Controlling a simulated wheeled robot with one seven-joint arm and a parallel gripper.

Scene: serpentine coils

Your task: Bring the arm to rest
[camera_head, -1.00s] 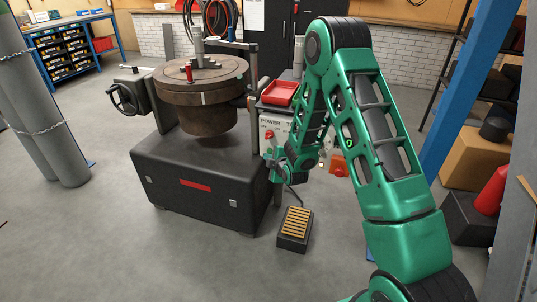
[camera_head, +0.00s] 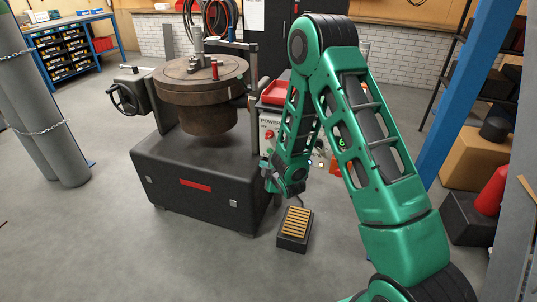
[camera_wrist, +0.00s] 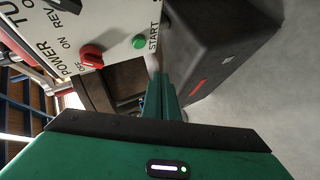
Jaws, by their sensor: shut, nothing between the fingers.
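My green arm rises at the right of the head view and bends down toward the machine. My gripper (camera_head: 267,172) hangs at its lower end, beside the right side of the black machine base and below the control panel (camera_head: 268,124). In the wrist view the two green fingers (camera_wrist: 160,92) are together, with nothing between them. The panel's face (camera_wrist: 120,22) is at the upper left there, with a red knob (camera_wrist: 91,56) and a green START button (camera_wrist: 138,42). The fingertips appear just below the button, with no visible contact.
The welding positioner's round table (camera_head: 200,83) carries a red piece (camera_head: 214,70) and stands on a black base (camera_head: 185,195). A foot pedal (camera_head: 295,228) lies on the floor below my gripper. A blue post (camera_head: 455,110) stands at right. Open floor lies in front.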

